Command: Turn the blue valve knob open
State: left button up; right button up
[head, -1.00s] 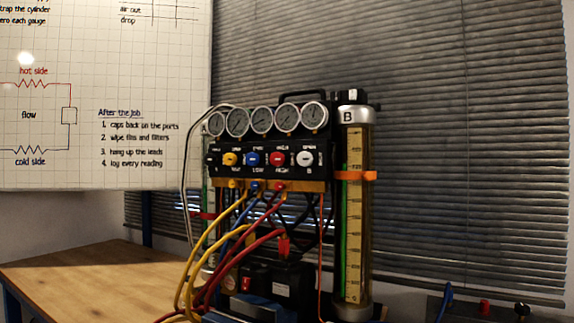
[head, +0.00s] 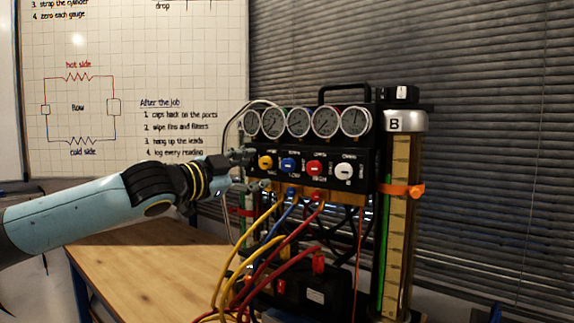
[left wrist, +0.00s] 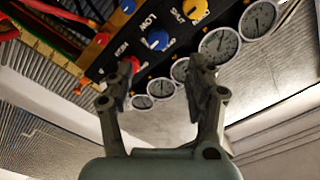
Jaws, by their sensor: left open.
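The blue valve knob (head: 288,165) is on the black manifold panel (head: 327,157), between the yellow knob (head: 265,162) and the red knob (head: 314,168). In the left wrist view the blue knob (left wrist: 157,41) shows beyond the gap between my fingers, next to the word LOW. My left gripper (head: 252,170) is open and empty, at the left end of the panel, left of the blue knob. Its two fingers (left wrist: 158,80) stand apart in the left wrist view, with nothing between them. My right gripper is in neither view.
A row of round gauges (head: 298,121) sits above the knobs. Yellow, blue and red hoses (head: 262,256) hang below the panel. A glass cylinder marked B (head: 403,215) stands at the right. The wooden bench top (head: 140,275) is bare at the left.

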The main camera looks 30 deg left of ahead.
aim_at(286, 166)
pick_arm(q)
jog(key=w, duration=0.6)
jog(key=w+d, duration=0.1)
jog(key=w, duration=0.3)
jog(key=shift+f, duration=0.1)
grip_shut()
